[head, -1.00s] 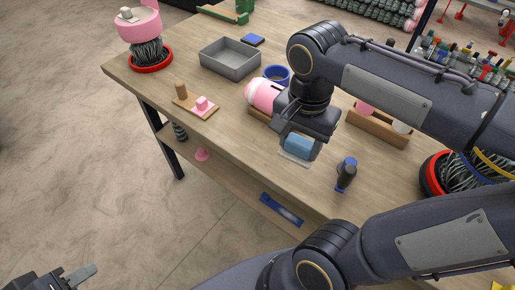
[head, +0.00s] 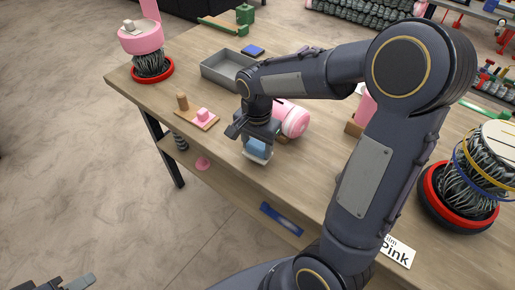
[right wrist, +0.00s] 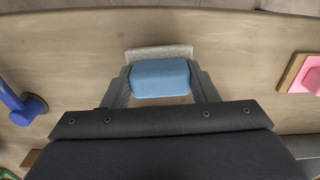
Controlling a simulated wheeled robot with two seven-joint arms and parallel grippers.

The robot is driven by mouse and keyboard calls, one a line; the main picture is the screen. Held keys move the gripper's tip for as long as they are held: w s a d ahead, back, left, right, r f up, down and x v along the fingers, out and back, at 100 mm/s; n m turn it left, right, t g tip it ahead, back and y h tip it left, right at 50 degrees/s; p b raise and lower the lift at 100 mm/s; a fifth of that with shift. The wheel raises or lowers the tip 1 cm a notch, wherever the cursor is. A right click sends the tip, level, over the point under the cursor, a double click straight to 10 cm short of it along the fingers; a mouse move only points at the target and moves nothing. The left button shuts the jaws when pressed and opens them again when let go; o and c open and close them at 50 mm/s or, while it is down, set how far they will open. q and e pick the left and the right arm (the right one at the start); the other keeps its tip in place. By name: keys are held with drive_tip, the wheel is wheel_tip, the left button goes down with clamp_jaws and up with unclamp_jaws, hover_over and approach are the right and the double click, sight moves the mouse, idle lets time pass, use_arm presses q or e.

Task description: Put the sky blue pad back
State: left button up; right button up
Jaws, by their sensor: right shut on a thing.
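My right gripper (head: 257,158) is shut on the sky blue pad (head: 257,147) and holds it above the front part of the wooden table. In the right wrist view the sky blue pad (right wrist: 160,77) sits between the two fingers, with a pale, whitish plate (right wrist: 160,52) along its far side. A small wooden board (head: 211,125) with a pink pad (head: 203,115) and a wooden peg (head: 182,101) lies left of this gripper. My left gripper (head: 78,280) shows only partly at the bottom left; its jaw state is unclear.
A grey tray (head: 208,72) and a dark blue pad (head: 252,50) are farther back. A pink roll (head: 291,119) lies close to the right gripper's right side. A blue-handled tool (right wrist: 27,109) is at the wrist view's left. Table (head: 235,175) is bare in front of the gripper.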

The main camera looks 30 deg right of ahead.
sight(261, 145)
drive_tip(key=shift+f, duration=0.95)
drive_tip(key=shift+f, duration=0.3)
drive_tip(key=o, duration=0.9)
drive_tip(key=shift+r, duration=0.1)
drive_tip(key=r, duration=0.7)
drive_tip(key=shift+s+d+r+b, duration=0.25)
drive_tip(key=shift+s+d+b, duration=0.1)
drive_tip(key=shift+s+b, duration=0.05)
drive_tip(key=s+a+n+t+y, duration=0.1)
drive_tip(key=s+n+t, duration=0.1)
drive_tip(key=s, duration=0.3)
drive_tip(key=s+a+r+n+t+y, duration=0.1)
drive_tip(key=s+a+n, duration=0.1)
drive_tip(key=s+n, duration=0.3)
drive_tip(key=s+a+n+t+y, duration=0.1)
drive_tip(key=s+n+t, duration=0.1)
drive_tip(key=s, duration=0.4)
drive_tip(key=shift+s+a+r+n+t+y, duration=0.15)
drive_tip(key=shift+a+n+t+y, duration=0.2)
drive_tip(key=shift+n, duration=0.55)
